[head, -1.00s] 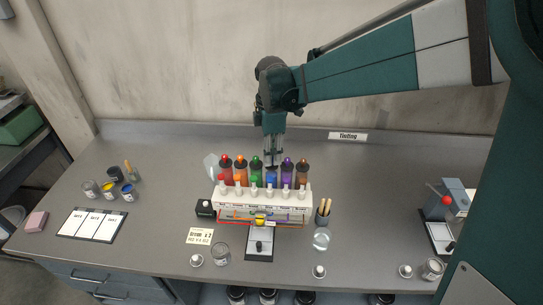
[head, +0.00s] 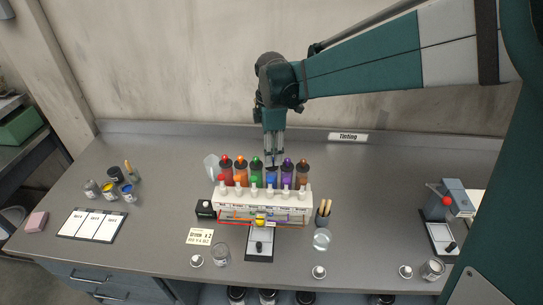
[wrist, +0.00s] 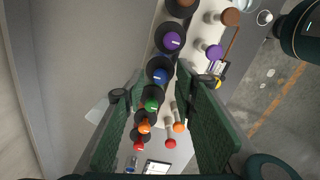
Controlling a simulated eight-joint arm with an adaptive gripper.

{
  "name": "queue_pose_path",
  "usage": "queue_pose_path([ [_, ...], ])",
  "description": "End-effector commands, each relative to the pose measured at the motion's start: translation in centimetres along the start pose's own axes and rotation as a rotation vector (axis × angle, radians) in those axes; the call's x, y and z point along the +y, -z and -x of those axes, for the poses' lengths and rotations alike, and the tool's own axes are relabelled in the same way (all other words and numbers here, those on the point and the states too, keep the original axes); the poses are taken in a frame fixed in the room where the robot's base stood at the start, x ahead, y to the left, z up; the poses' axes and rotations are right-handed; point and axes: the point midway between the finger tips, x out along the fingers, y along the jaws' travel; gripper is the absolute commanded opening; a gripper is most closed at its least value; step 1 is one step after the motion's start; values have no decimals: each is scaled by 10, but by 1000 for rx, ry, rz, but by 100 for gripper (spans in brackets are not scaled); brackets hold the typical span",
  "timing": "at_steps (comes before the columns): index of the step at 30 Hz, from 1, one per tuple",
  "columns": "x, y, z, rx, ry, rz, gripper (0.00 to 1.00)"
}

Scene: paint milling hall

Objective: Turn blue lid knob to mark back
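The blue canister (head: 270,177) stands in the back row of the white dispenser rack, between the green canister (head: 256,172) and the purple canister (head: 287,171). Its dark lid with a blue knob (wrist: 160,75) shows in the wrist view. My gripper (head: 272,162) points down right at the top of the blue canister and hides its lid in the head view. In the wrist view the two fingers (wrist: 154,90) are spread wide, with the blue and green lids showing in the gap. I see no finger contact with the blue knob. Its mark cannot be read clearly.
Red, orange and brown (head: 303,172) canisters share the row closely. White nozzles line the rack front (head: 262,202). A scale (head: 260,242) stands before it, and a cup of sticks (head: 323,212) to its right.

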Motion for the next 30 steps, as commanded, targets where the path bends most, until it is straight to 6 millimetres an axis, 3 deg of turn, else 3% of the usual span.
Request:
queue_pose_path([
  [18,0,0,86,0,0,0,28],
  [30,0,0,108,0,0,0,28],
])
